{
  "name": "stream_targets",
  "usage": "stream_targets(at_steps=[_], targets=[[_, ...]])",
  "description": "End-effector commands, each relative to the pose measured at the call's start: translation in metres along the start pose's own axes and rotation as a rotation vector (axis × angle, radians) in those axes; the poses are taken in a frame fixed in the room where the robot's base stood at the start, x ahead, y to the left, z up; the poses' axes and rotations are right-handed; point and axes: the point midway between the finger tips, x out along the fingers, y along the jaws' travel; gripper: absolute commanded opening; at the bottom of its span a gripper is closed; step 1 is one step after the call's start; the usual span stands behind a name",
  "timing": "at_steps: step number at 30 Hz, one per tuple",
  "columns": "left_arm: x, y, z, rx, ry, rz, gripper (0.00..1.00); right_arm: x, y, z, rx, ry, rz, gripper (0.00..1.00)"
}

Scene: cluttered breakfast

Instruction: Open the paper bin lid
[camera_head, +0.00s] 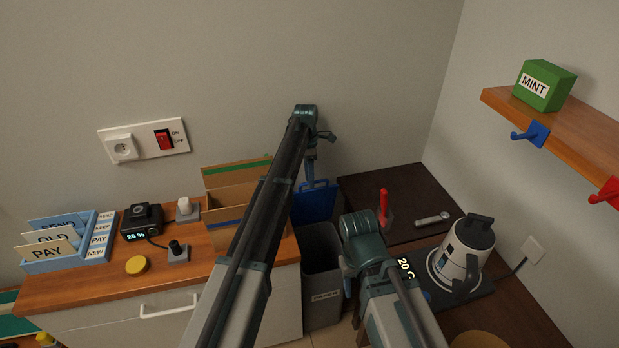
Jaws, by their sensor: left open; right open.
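The paper bin (323,288) is a grey bin with a label on its front, standing on the floor between the cabinet and the dark table. Its blue lid (315,204) stands upright at the back of the bin, and the dark opening shows below it. My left gripper (310,170) points down at the lid's top edge, open; I cannot tell whether it touches the lid. My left arm covers part of the view to the bin's left. My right gripper (347,286) hangs down beside the bin's right side, open, its fingertips small and partly hidden by my arm.
A cardboard box (232,192), blue letter holder (70,262), scale-like device (142,217) and yellow disc (136,265) sit on the left cabinet. A red-handled tool (384,207) and a kettle (464,254) stand right. A shelf (560,134) with a green mint box (545,85) juts from the right wall.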

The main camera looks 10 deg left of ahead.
Motion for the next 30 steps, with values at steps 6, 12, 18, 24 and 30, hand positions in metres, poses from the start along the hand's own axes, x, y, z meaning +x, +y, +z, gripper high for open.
stream_targets(at_steps=[6, 12, 18, 24, 30], targets=[[-0.011, -0.034, -0.009, 0.001, 0.000, 0.000, 0.45, -0.017, 0.002, 0.001, 0.000, 0.000, 0.000, 0.50], [-0.007, -0.081, -0.021, 0.001, 0.000, 0.000, 0.45, -0.021, 0.002, 0.001, 0.000, 0.000, 0.000, 0.50], [-0.003, -0.126, -0.034, 0.001, 0.000, 0.000, 0.45, -0.026, 0.003, 0.002, 0.000, 0.000, 0.000, 0.50], [0.000, -0.154, -0.040, 0.001, 0.000, 0.000, 0.45, -0.028, 0.003, 0.002, 0.000, 0.000, 0.000, 0.50], [0.001, -0.158, -0.041, 0.000, 0.000, 0.000, 0.45, -0.028, 0.003, 0.002, 0.000, 0.000, 0.000, 0.50]])
